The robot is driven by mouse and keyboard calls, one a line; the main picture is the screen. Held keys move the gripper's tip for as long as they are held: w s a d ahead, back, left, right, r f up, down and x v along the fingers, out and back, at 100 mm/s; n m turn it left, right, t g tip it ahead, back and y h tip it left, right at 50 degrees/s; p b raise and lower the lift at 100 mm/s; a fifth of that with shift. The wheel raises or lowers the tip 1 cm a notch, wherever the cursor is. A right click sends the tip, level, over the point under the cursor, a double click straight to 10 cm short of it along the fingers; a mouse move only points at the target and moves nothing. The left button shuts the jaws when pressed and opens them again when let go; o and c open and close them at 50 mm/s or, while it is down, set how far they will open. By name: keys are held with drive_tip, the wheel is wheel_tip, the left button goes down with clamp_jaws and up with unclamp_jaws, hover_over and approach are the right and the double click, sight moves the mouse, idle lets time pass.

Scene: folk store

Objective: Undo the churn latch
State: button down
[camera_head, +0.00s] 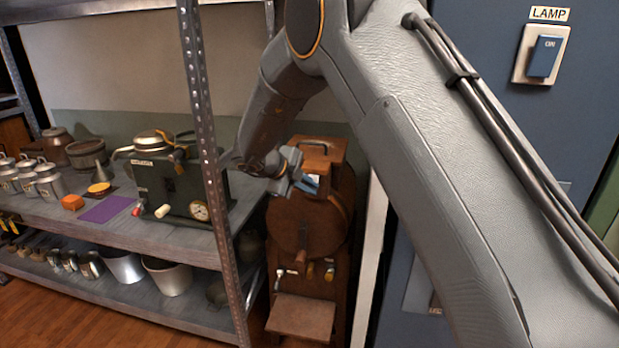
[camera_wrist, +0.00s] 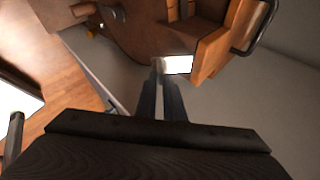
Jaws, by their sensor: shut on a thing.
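The wooden churn (camera_head: 292,232) stands on the floor right of the shelf rack, a round brown drum with a box-like top and a black carrying handle (camera_head: 312,143). My gripper (camera_head: 310,184) is at the upper front of the drum, below the top. In the wrist view the churn (camera_wrist: 150,35) fills the upper middle. My gripper's fingers (camera_wrist: 158,72) are together there, their tips on a small pale piece beside a white label (camera_wrist: 178,64). That piece appears to be the churn latch, mostly hidden by the fingers.
The metal rack's upright (camera_head: 208,150) stands close left of my forearm. Small taps and a wooden step (camera_head: 300,316) are low on the churn. A blue wall panel (camera_head: 585,110) is at right.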

sight(310, 175)
drive_tip(key=shift+w+d+r+n+g+y+p, duration=0.2)
drive_tip(key=shift+r+g+p, duration=0.3)
drive_tip(key=shift+g+p, duration=0.4)
drive_tip(key=shift+w+a+r+n+g+y+p, duration=0.2)
drive_tip(key=shift+r+g+p, duration=0.4)
drive_tip(key=shift+p, duration=0.45)
drive_tip(key=shift+w+d+r+n+g+y+p, duration=0.1)
drive_tip(key=shift+r+n+g+y+p, duration=0.2)
drive_tip(key=shift+g+p, duration=0.65)
drive_tip(key=shift+r, duration=0.2)
drive_tip(key=c, duration=1.9)
unclamp_jaws()
drive_tip(key=shift+b+v, duration=1.45)
drive_tip(key=shift+v, duration=2.45)
drive_tip(key=shift+s+f, duration=0.1)
